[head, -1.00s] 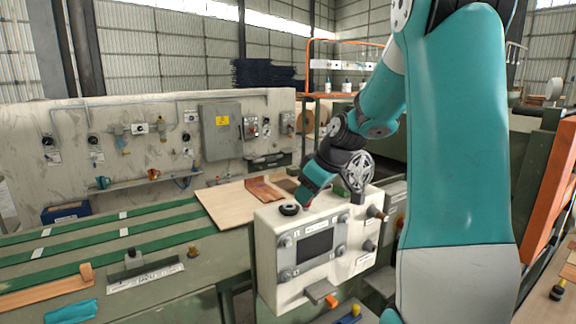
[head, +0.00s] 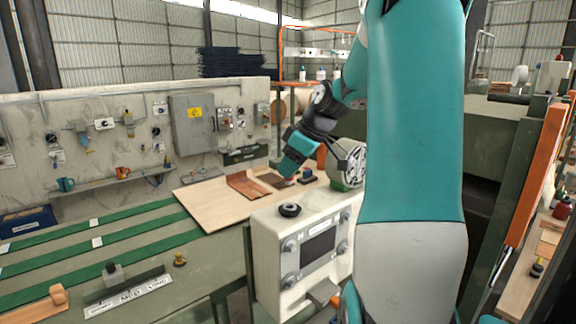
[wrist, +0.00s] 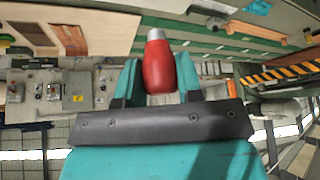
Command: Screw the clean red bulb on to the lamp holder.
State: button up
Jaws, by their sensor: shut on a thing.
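My gripper (wrist: 157,75) is shut on a red bulb (wrist: 158,60) with a silver metal cap, seen in the wrist view between the two teal fingers. The cap points away from the palm. In the head view my gripper (head: 287,176) is tilted down, above and behind the cream control box (head: 272,240). The bulb is mostly hidden there. A round black ring, which looks like the lamp holder (head: 290,210), sits on top of the box. The gripper shows a little above it in the picture, apart from it. I cannot see from here whether the bulb is clean.
A wooden board (head: 212,205) with brown veneer pieces (head: 247,186) lies behind the box. Green strips (head: 130,237) run across the bench at left. A grey electrical cabinet (head: 193,124) hangs on the back wall. An orange post (head: 535,180) stands at right.

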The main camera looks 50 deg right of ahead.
jog(key=shift+s, duration=0.1)
jog(key=shift+f, duration=0.15)
jog(key=shift+f+b, duration=2.15)
jog(key=shift+f, duration=0.25)
jog(key=shift+f+b, duration=0.3)
jog(key=shift+b, duration=0.2)
jog(key=shift+f+b, duration=0.75)
jog(key=shift+f, duration=0.1)
